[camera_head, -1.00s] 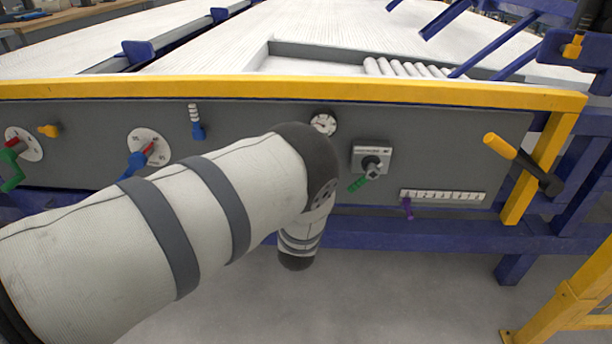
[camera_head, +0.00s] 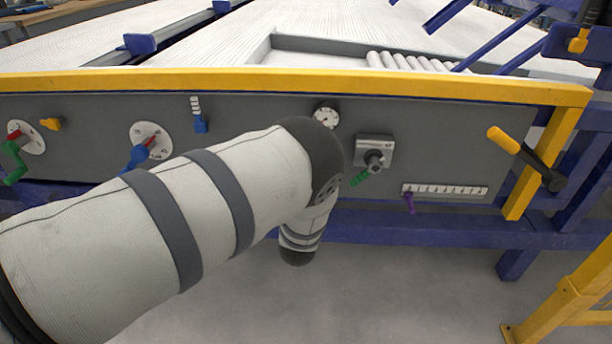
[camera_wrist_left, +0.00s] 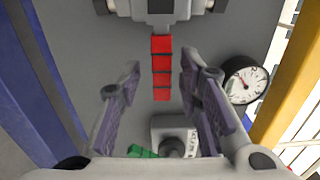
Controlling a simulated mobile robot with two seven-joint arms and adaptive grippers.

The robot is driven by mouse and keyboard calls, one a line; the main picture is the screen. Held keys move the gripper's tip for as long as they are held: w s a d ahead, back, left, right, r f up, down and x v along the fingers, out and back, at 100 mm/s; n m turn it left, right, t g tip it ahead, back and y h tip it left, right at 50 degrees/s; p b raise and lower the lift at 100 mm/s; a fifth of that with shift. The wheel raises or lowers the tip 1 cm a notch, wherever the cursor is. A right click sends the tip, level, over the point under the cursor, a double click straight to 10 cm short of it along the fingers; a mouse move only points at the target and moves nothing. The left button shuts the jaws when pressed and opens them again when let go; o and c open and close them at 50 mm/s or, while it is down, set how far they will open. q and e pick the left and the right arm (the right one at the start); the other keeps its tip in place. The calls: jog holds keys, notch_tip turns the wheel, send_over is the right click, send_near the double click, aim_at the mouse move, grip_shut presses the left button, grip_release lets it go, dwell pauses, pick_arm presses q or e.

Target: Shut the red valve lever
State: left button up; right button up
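The red valve lever (camera_wrist_left: 161,68) shows in the left wrist view as a ribbed red bar hanging from a grey valve body (camera_wrist_left: 166,8). My left gripper (camera_wrist_left: 160,80) is open. Its two fingers stand apart on either side of the lever, with visible gaps on both sides. How deep the lever lies between the fingers is hard to tell. In the head view my left arm hides the lever and the gripper. My right gripper is in neither view.
A round gauge (camera_head: 326,117) and a grey box valve (camera_head: 374,152) with a green handle (camera_head: 359,178) are on the panel. A yellow lever (camera_head: 503,140) stands at right. A blue crank (camera_head: 139,156) is at left. A yellow beam (camera_head: 250,83) runs above the panel.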

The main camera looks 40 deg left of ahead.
pick_arm(q)
jog(key=v, duration=1.1)
jog(key=shift+s, duration=0.4)
jog(key=shift+d, duration=0.1)
